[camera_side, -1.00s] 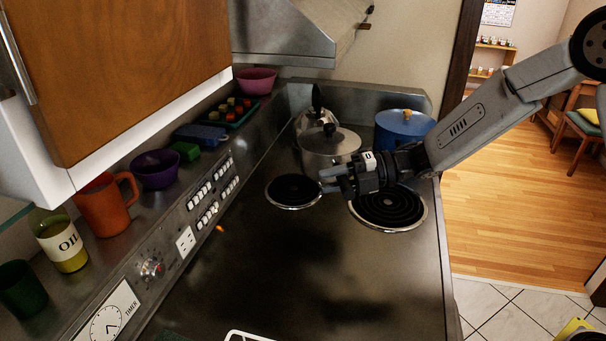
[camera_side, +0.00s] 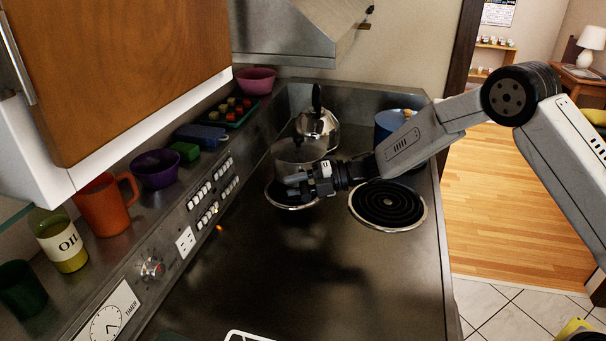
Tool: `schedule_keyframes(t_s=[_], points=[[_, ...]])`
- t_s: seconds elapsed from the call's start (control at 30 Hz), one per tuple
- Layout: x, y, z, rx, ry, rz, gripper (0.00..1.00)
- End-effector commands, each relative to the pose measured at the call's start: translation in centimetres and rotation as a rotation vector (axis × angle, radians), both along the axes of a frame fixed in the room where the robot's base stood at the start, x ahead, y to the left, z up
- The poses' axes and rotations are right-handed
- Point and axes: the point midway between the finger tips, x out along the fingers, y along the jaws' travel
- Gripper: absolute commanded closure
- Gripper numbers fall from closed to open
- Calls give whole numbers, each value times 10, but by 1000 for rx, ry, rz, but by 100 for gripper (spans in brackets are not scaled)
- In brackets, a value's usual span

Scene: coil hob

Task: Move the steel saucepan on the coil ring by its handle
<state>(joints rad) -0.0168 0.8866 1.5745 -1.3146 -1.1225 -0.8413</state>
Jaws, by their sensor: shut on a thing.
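The steel saucepan (camera_side: 294,155), with a lid and dark knob, is over the left coil ring (camera_side: 292,207). It covers the ring's far part; the ring's near rim shows below it. I cannot tell whether the pan rests on the ring or is held just above it. My gripper (camera_side: 297,182) is at the pan's near side, reaching in from the right, and is shut on the pan's handle. The fingers and wrist mostly hide the handle.
A steel kettle (camera_side: 318,129) stands behind the pan. A blue pot (camera_side: 392,123) is at the back right, partly behind my arm. The right coil ring (camera_side: 388,206) is empty. The near hob surface (camera_side: 320,280) is clear. A control panel (camera_side: 212,197) runs along the left.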

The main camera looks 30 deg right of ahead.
Motion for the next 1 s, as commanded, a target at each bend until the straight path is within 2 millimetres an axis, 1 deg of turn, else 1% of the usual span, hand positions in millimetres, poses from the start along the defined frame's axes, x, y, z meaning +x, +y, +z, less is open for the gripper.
schedule_keyframes(t_s=[0.1, 0.23, 0.57, 0.73, 1.0], points=[[9, 2, -8, 1, -9, 1, 100], [16, 4, -15, 1, -10, 1, 100], [19, 4, -19, 1, -10, 1, 100], [23, 5, -24, 1, -10, 1, 100], [24, 6, -50, 1, -9, 1, 100]])
